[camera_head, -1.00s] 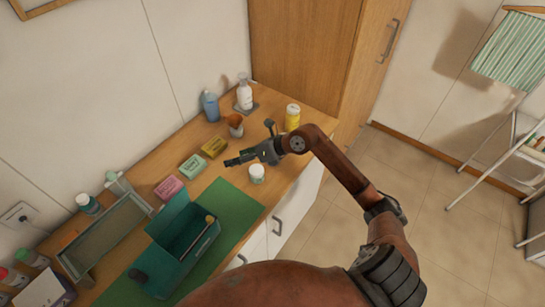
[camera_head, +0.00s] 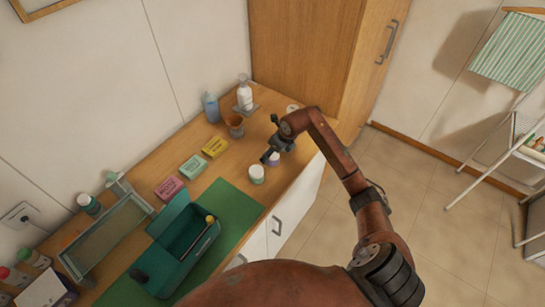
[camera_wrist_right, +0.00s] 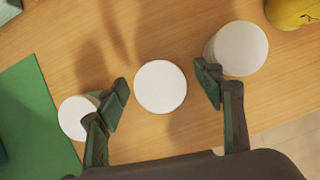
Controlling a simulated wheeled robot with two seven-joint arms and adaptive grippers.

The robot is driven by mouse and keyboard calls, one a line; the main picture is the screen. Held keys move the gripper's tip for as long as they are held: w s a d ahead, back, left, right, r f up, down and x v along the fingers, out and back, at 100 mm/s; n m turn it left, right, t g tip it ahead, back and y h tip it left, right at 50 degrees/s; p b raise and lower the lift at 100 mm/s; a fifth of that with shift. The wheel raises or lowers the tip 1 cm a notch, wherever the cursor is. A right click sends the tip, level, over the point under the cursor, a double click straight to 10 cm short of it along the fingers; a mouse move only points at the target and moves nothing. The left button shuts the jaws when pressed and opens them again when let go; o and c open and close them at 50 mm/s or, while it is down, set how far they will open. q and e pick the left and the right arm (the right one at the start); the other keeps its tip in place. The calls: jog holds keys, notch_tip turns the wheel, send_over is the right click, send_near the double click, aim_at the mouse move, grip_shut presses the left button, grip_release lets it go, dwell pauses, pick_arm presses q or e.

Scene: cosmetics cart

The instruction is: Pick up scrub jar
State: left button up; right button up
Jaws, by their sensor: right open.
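Several jars with round white lids show in the right wrist view. The middle jar (camera_wrist_right: 161,86) lies between the spread fingertips of my right gripper (camera_wrist_right: 163,78). A second jar (camera_wrist_right: 75,118) is partly behind the left finger, and a larger one (camera_wrist_right: 237,46) is beside the right finger. I cannot tell which is the scrub jar. In the head view my right gripper (camera_head: 270,140) is open over the counter. A purplish jar (camera_head: 274,159) shows by its fingertip, and a jar with a green band (camera_head: 257,174) stands just left of it. My left gripper is not in view.
A green mat (camera_head: 238,206) bears a teal box (camera_head: 182,262). Small yellow (camera_head: 215,147), green (camera_head: 193,166) and pink (camera_head: 170,188) boxes stand left of the jars. A yellow container (camera_wrist_right: 292,12) is near the right jar.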

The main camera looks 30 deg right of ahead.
jog(key=shift+w+f, duration=0.15)
jog(key=shift+f, duration=0.25)
jog(key=c, duration=1.3)
